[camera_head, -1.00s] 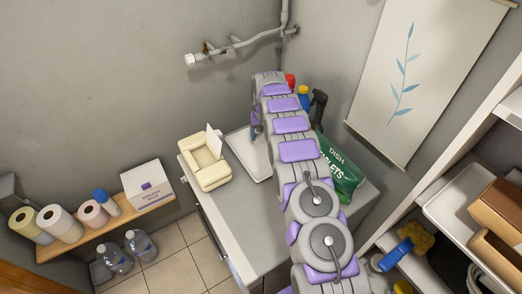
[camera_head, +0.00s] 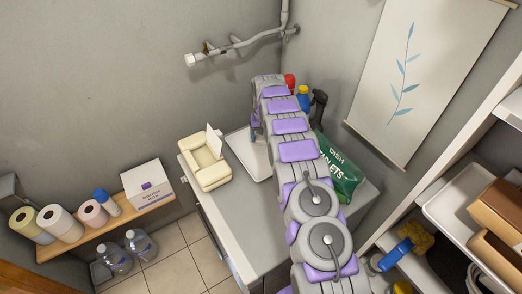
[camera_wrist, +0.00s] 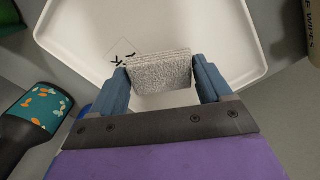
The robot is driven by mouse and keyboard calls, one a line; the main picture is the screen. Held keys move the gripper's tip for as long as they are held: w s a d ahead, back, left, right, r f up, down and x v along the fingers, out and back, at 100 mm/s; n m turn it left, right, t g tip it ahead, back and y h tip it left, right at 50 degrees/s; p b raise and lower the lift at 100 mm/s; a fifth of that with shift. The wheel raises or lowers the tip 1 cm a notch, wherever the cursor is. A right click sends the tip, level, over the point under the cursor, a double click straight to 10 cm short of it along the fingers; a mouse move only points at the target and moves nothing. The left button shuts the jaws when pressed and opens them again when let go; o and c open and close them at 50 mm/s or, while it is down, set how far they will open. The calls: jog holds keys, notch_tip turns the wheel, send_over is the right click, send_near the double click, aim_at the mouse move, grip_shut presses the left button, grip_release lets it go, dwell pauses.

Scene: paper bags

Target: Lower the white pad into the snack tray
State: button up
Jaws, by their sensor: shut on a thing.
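The white pad (camera_wrist: 160,72) is a pale, rough-textured block in the wrist view. My gripper (camera_wrist: 162,82) is shut on it, one blue finger at each end. The pad is over the white snack tray (camera_wrist: 60,38), inside its rim as seen from the wrist; I cannot tell whether it touches the floor of the tray. Thin lines and dark marks show on the tray floor beside the pad. In the head view the tray (camera_head: 237,143) lies on the counter, partly covered by my arm, and the pad is hidden.
A cream box-like holder (camera_head: 204,165) with a white sheet stands left of the tray. A green bag of dish tablets (camera_head: 338,168) and several bottles stand to the right and behind. In the wrist view, a dark bottle with a patterned teal part (camera_wrist: 40,112) is close by at left.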

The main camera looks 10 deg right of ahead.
aim_at(263, 143)
jog(key=shift+f, duration=2.3)
dwell(1.3)
jog(key=o, duration=0.9)
jog(key=shift+o, duration=0.2)
jog(key=shift+r, duration=0.1)
notch_tip(263, 143, up, 16)
jog(key=p, duration=0.2)
jog(key=s+r, duration=0.9)
jog(key=r, duration=0.2)
jog(key=s+r+g+b, duration=0.1)
jog(key=s+r, duration=0.2)
jog(key=s, duration=0.5)
jog(key=s+r, duration=0.3)
jog(key=s, duration=0.5)
jog(key=s+f, duration=0.2)
jog(key=s, duration=1.4)
jog(key=s+f+n+b, duration=0.1)
jog(key=s, duration=1.5)
jog(key=shift+f+g, duration=0.4)
